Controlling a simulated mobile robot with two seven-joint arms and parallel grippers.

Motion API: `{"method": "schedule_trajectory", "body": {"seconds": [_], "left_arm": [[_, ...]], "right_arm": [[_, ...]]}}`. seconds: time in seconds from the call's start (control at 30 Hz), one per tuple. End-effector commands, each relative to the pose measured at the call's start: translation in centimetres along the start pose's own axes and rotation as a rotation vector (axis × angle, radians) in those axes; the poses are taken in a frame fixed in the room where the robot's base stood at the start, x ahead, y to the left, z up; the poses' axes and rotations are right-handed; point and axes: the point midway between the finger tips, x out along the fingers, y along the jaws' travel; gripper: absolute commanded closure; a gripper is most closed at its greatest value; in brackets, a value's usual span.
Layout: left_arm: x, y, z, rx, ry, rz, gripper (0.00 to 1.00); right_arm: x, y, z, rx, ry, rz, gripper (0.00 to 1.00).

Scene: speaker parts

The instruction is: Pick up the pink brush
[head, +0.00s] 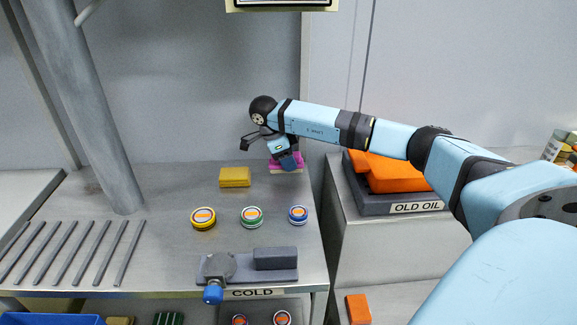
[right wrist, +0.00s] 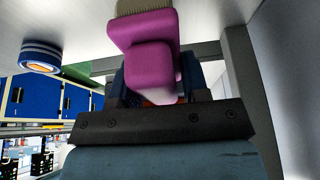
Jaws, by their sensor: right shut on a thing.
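The pink brush (head: 298,159) is at the back right of the metal table, close to the wall, with pale bristles at its lower edge. My right gripper (head: 287,161) reaches it from above and is shut on it. In the right wrist view the brush (right wrist: 150,62) fills the space between the dark fingers, its bristles (right wrist: 146,6) pointing away from the gripper. The head view does not clearly show whether the bristles touch the table. My left gripper is not in view.
A yellow sponge-like block (head: 235,177) lies left of the brush. Yellow (head: 203,218), green (head: 252,216) and blue (head: 298,214) round tins stand in front. A grey fixture (head: 275,258) sits at the front edge. An orange-filled bin labelled OLD OIL (head: 372,203) is at right.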

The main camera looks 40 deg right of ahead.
Motion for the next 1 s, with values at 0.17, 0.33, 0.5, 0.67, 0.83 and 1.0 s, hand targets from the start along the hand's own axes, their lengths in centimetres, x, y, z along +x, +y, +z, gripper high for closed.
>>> {"method": "schedule_trajectory", "body": {"seconds": [0.17,0.33,0.5,0.67,0.83,1.0], "left_arm": [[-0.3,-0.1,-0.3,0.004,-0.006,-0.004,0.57],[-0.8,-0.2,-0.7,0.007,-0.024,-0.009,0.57],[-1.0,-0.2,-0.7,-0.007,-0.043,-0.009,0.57],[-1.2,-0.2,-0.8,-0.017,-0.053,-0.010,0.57],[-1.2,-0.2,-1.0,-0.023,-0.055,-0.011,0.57],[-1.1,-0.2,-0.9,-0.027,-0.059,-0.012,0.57]], "right_arm": [[-4.3,-0.1,-1.8,0.003,-0.001,-0.004,0.82],[-8.8,-0.1,-3.7,0.004,0.000,-0.005,0.82],[-12.1,-0.1,-5.0,0.003,0.000,-0.004,0.82],[-14.2,-0.1,-5.9,0.003,0.001,-0.003,0.82],[-15.2,0.0,-6.3,0.002,0.002,-0.002,0.82],[-15.6,0.0,-6.5,0.002,0.001,-0.001,0.82]]}}
